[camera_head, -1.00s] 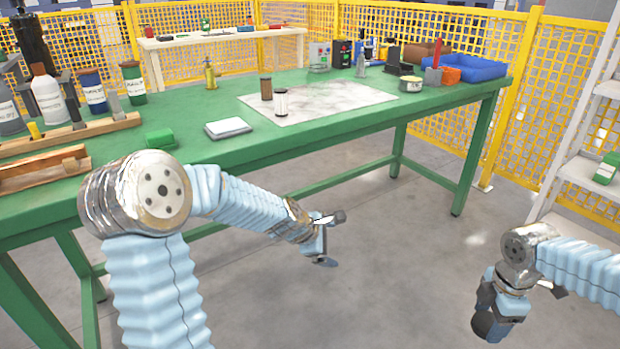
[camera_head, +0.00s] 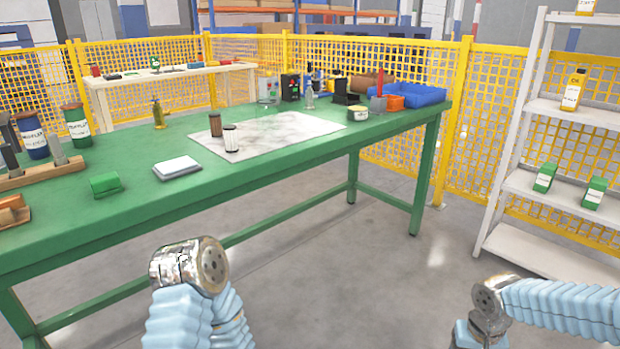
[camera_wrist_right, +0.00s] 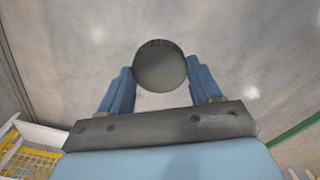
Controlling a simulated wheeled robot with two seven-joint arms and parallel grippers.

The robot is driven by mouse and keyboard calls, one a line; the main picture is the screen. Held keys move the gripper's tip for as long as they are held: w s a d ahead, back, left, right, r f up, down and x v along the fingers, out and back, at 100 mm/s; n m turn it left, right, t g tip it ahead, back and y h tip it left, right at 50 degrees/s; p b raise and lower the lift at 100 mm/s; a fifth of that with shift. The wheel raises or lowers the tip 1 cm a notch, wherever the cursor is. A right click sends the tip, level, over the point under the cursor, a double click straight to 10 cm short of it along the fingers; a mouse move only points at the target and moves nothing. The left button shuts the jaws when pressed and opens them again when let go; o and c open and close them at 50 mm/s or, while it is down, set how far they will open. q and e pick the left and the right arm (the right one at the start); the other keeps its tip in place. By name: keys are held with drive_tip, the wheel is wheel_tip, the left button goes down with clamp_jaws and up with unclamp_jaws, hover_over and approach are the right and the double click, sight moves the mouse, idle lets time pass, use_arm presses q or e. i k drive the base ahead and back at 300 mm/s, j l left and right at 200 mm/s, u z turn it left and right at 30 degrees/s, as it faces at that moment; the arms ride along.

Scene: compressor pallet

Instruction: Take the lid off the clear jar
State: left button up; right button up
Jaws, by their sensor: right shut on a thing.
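In the right wrist view my right gripper (camera_wrist_right: 160,84) is shut on a dark round thing (camera_wrist_right: 160,66), seen end-on between the two blue fingers. Its sides are hidden, so I cannot tell whether it is a lid or a lidded jar. The grey floor shows behind it. In the head view the right arm is at the lower right, with its gripper below the picture edge. My left gripper is out of view; only its arm shows at the bottom.
A pale mat (camera_head: 290,130) on the bench bears a brown cylinder (camera_head: 215,124) and a white ribbed cylinder (camera_head: 231,138). A blue bin (camera_head: 420,95) stands at the far right end. White shelves (camera_head: 540,188) and yellow fencing (camera_head: 400,155) stand beyond. Open floor lies between bench and shelves.

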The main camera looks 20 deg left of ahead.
sight(266, 107)
drive_tip(key=i+l+u, duration=0.15)
drive_tip(key=u, duration=0.35)
drive_tip(key=i+l+u, duration=0.1)
drive_tip(key=u, duration=0.4)
drive_tip(key=i+l+u, duration=0.1)
drive_tip(key=l+u, duration=0.25)
drive_tip(key=u, duration=0.15)
drive_tip(key=l+u, duration=0.25)
drive_tip(key=u, duration=0.25)
